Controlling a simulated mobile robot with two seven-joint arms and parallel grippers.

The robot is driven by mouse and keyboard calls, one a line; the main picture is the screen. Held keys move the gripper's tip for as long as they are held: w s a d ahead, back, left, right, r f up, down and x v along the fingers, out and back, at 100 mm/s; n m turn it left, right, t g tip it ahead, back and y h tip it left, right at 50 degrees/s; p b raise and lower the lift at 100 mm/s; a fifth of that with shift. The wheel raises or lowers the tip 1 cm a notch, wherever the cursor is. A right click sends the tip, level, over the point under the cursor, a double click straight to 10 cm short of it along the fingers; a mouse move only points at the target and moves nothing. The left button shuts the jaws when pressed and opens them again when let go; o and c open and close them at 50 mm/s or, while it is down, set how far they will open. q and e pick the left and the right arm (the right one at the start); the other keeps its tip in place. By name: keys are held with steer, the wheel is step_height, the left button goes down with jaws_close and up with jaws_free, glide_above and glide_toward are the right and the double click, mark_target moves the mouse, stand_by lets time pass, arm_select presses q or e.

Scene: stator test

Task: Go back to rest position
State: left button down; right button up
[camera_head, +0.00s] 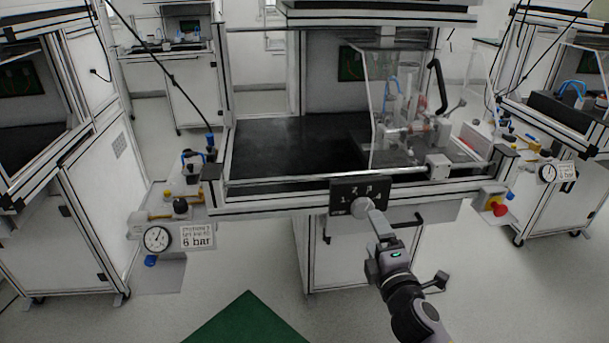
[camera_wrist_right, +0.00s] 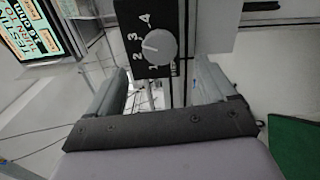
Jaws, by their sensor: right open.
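My right gripper (camera_head: 374,216) reaches up from the lower right in the head view, in front of the black dial panel (camera_head: 345,190) on the bench's front edge. A pale round knob (camera_head: 361,207) shows at its tip. In the right wrist view the two fingers of the right gripper (camera_wrist_right: 160,88) stand wide apart with nothing between them. The grey knob (camera_wrist_right: 160,48) is just beyond them, on the black panel (camera_wrist_right: 140,66) marked 1 to 4. Its exact setting is hard to read. My left gripper is not in view.
The bench (camera_head: 290,150) carries a clear-shielded test rig (camera_head: 400,120). A pressure gauge (camera_head: 157,239) hangs at its left, and a red stop button (camera_head: 497,206) sits at its right. A screen (camera_wrist_right: 40,30) tilts at the wrist view's upper left. A green mat (camera_head: 248,322) lies on open floor.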

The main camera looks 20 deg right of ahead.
steer(key=s+a+f+m+g+y+p, duration=0.2)
steer(key=s+a+f+m, duration=0.4)
steer(key=s, duration=0.3)
steer(key=s+a+f+m+g+y+p, duration=0.3)
steer(key=s+a+f+m+g+y, duration=0.1)
steer(key=s, duration=0.6)
step_height(320, 180, down, 3)
steer(key=a+m+g, duration=0.1)
steer(key=a+m, duration=0.1)
steer(key=m, duration=0.1)
steer(key=shift+a+m+y+p, duration=0.3)
steer(key=shift+a+m, duration=0.05)
steer(key=shift+m, duration=0.05)
steer(key=shift+f, duration=0.1)
stand_by(1.5)
